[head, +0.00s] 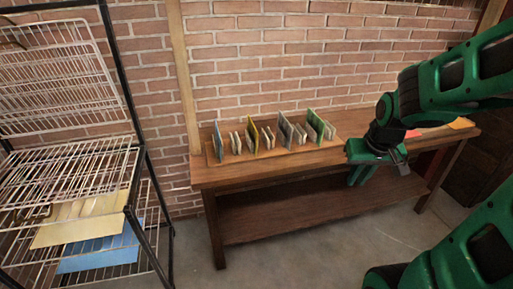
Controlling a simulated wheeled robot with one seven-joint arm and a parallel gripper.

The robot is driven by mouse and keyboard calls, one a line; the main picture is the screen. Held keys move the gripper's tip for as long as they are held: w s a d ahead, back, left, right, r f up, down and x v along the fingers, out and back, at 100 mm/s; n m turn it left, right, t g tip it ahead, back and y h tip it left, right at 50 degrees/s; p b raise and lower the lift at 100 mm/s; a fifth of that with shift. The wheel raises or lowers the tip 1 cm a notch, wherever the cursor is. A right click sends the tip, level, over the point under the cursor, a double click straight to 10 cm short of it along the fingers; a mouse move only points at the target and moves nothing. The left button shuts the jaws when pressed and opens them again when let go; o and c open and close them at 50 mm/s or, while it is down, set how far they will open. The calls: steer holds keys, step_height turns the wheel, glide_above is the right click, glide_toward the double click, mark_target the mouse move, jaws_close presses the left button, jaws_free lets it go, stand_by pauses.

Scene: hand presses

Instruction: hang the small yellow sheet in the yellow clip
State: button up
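A pale yellow sheet (80,222) lies on a low wire shelf of the rack at the left, partly over a blue sheet (100,255). A thin yellow upright piece (253,136) stands in a row on a wooden board on the bench; I cannot tell whether it is a sheet or a divider. A yellow-orange flat piece (460,123) lies at the bench's right end, partly hidden by my arm. No yellow clip can be made out. My green gripper (358,176) points down in front of the bench's front edge, apart from the sheets. Its finger gap is unclear.
The wooden bench (265,178) stands against a brick wall. On its board (212,158) stand blue-grey and green uprights among small pale blocks. A red piece (413,133) lies near my arm. The black-framed wire rack (60,165) fills the left. The floor between is clear.

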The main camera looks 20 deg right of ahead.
steer(key=w+a+f+n+t, duration=0.2)
steer(key=w+a+f+t, duration=0.15)
steer(key=w, duration=0.65)
steer(key=w+a+f+n+t, duration=0.2)
steer(key=w+a, duration=0.2)
steer(key=w, duration=0.5)
steer(key=shift+w+a+f+t+y, duration=0.6)
steer(key=shift+w+a+f+t, duration=2.85)
steer(key=shift+w+a+t, duration=1.55)
steer(key=shift+m+g, duration=0.3)
steer(key=shift+g, duration=0.15)
steer(key=shift+w+a, duration=0.2)
steer(key=shift+w, duration=2.05)
steer(key=shift+w+a, duration=0.2)
steer(key=shift+w, duration=2)
steer(key=shift+c, duration=0.6)
jaws_close()
